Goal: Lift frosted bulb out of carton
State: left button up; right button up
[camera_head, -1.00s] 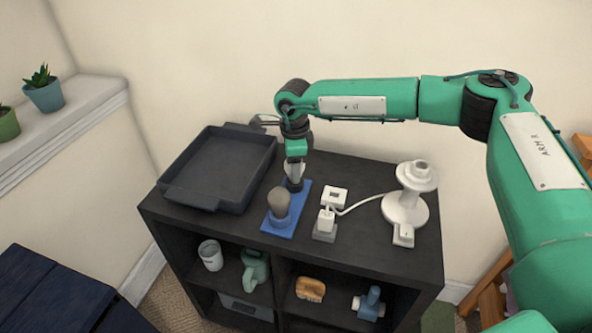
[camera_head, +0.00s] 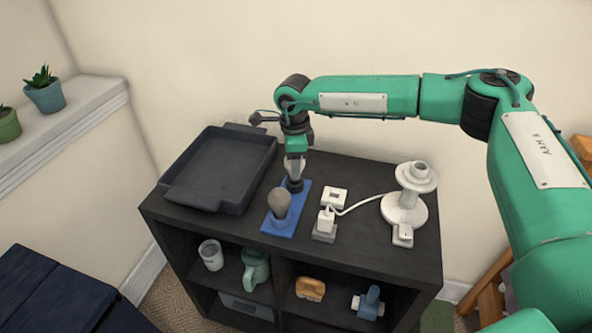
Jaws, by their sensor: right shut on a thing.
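The blue carton (camera_head: 285,228) lies on the black shelf top as a narrow tray. A matte grey-brown bulb (camera_head: 280,201) stands upright in its front holder. At its back end, my right gripper (camera_head: 295,172) points straight down and is shut on a pale bulb, which I take as the frosted bulb (camera_head: 295,165). The gripper hides much of this bulb, and I cannot tell whether its dark lower end is clear of the carton. My left gripper is not in view.
A dark tray (camera_head: 187,198) stands left of the carton. A white plug and socket (camera_head: 325,228), a corded block (camera_head: 334,196) and a white lamp base (camera_head: 405,207) stand to the right. A mug, a green watering can and other items sit in the compartments below.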

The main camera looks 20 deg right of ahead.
jog(key=shift+r+p, duration=2.5)
jog(key=shift+r, duration=2.6)
